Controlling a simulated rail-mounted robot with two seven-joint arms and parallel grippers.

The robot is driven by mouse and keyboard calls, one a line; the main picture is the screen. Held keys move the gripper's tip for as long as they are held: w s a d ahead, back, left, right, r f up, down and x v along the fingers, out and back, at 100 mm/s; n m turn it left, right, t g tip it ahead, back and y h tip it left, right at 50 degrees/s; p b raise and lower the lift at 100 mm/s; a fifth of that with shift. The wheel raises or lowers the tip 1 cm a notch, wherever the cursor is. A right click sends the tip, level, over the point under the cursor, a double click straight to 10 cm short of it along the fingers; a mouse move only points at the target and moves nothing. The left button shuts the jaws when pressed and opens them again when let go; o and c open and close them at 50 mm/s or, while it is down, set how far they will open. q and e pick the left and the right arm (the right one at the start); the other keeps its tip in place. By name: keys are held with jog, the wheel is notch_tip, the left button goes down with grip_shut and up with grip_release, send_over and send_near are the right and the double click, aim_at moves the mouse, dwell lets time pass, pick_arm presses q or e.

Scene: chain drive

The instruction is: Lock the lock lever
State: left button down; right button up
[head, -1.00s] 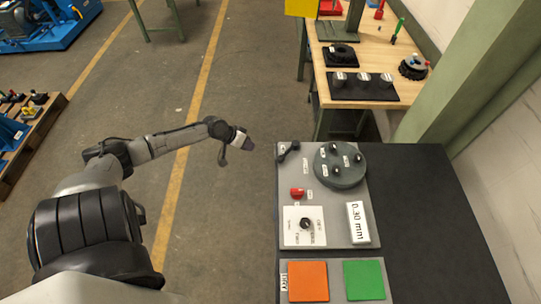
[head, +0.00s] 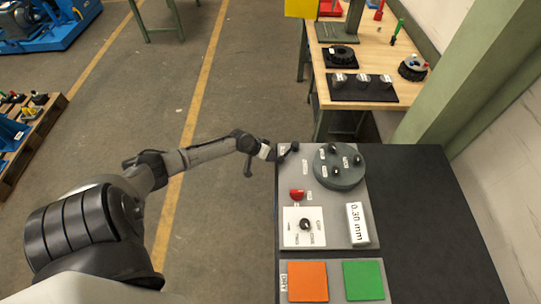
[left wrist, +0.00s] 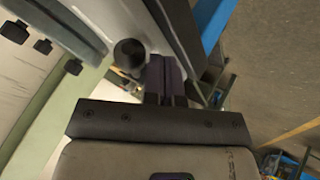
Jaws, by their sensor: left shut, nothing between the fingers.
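A short dark lever (head: 289,150), which looks like the lock lever, sits at the upper left corner of the grey control panel (head: 345,236). Its label is too small to read. My left gripper (head: 270,153) is at the panel's left edge, right beside this lever. In the left wrist view its two dark fingers (left wrist: 165,78) are shut together with nothing between them. A dark round knob end (left wrist: 130,53), probably the lever's, shows just beside the fingertips there. I cannot tell whether they touch. My right gripper is not in view.
Near the lever are a round grey disc (head: 340,178) with several dark knobs, a red knob (head: 297,195), a dial (head: 305,225) and a display (head: 358,224) reading 0.30 mm. Orange (head: 308,281) and green (head: 364,280) pads lie in front. A wooden workbench (head: 384,60) stands behind.

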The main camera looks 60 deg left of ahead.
pick_arm(q)
jog(key=d+p, duration=0.1)
jog(key=d+n+p, duration=0.1)
jog(key=p, duration=0.1)
jog(key=d+y+p, duration=0.1)
jog(key=shift+w+p, duration=0.25)
jog(key=shift+p, duration=0.15)
jog(key=shift+a, duration=0.1)
dwell(0.3)
jog(key=s+a+r, duration=0.3)
jog(key=s+r, duration=0.4)
jog(key=s, duration=0.2)
jog(key=shift+s, duration=0.15)
